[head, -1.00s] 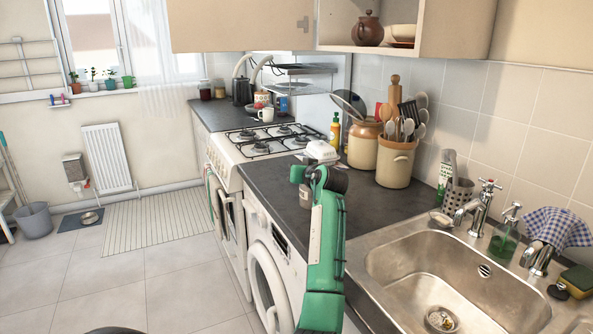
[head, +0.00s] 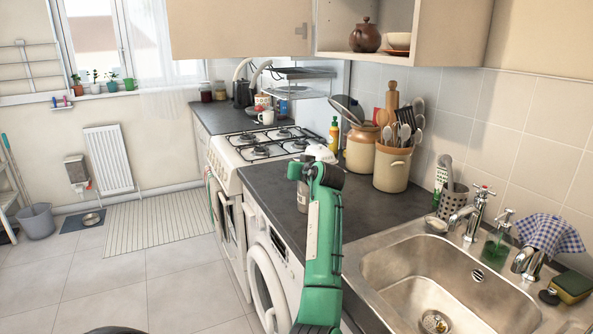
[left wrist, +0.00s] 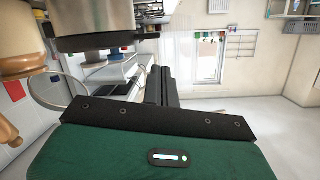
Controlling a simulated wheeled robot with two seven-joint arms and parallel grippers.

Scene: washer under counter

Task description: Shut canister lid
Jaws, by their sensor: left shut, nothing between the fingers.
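A small grey metal canister (head: 302,196) stands on the dark counter just left of my left gripper in the head view. In the left wrist view, which is upside down, the metal canister (left wrist: 95,18) shows close up with a dark band, seemingly its lid (left wrist: 105,43), at its mouth. I cannot tell whether that lid sits fully down. My left gripper (head: 324,176) is shut and empty beside the canister; its dark fingers (left wrist: 160,86) show in the wrist view. I cannot tell whether they touch the canister. My right gripper is not in view.
A white object (head: 321,153) sits beyond my gripper. The sink (head: 440,275) is at right, the stove (head: 270,143) behind. The counter (head: 375,212) before the crock is clear.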

